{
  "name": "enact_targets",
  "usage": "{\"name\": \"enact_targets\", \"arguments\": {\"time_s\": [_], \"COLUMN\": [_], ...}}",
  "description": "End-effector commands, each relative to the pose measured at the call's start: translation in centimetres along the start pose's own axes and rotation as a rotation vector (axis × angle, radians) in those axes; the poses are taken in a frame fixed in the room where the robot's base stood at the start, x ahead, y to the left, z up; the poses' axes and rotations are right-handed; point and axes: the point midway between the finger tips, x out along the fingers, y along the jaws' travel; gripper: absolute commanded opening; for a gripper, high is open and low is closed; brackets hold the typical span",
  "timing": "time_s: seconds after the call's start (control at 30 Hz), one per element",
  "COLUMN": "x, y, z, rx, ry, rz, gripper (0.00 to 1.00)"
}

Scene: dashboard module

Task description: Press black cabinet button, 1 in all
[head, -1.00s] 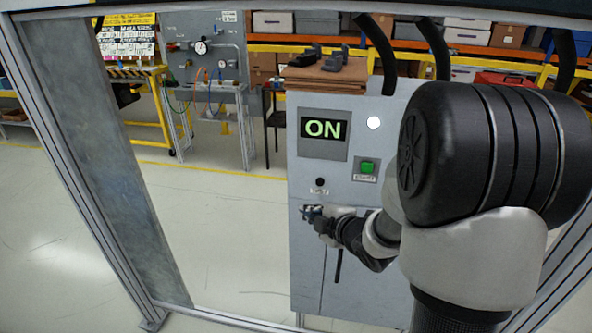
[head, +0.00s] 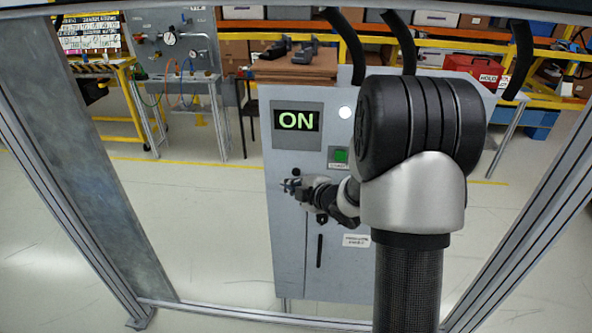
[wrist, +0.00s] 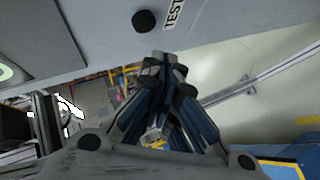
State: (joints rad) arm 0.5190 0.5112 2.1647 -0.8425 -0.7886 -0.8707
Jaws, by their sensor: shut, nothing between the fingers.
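The grey cabinet (head: 285,235) stands ahead in the head view. Its small round black button (head: 296,172) sits on the front, below the lit green "ON" display (head: 298,121). The black button also shows near the top of the wrist view (wrist: 144,21), beside a label reading "TEST". My gripper (head: 287,186) is just below the button in the head view, pointing left. In the wrist view my gripper (wrist: 163,66) is shut and empty, its tips together below the button and apart from it in the picture. The depth gap to the panel is unclear.
A green button (head: 340,156) and a white lamp (head: 345,112) are on the cabinet, right of the display. A brown box (head: 295,68) with dark parts lies on top. A metal frame post (head: 85,215) stands at left. Open floor lies left of the cabinet.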

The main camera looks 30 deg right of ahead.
Motion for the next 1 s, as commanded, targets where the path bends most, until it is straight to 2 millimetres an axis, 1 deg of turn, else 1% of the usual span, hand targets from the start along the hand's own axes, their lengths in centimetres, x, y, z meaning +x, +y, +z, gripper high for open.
{"name": "enact_targets", "arguments": {"time_s": [0.1, 0.3, 1.0], "x": [0.8, 1.4, 1.4], "y": [0.5, 0.9, 0.9], "z": [0.6, 1.0, 1.1], "rx": [-0.001, 0.000, -0.001], "ry": [-0.001, -0.001, -0.001], "rz": [-0.001, -0.001, -0.001], "gripper": [0.00, 0.00, 0.00]}}
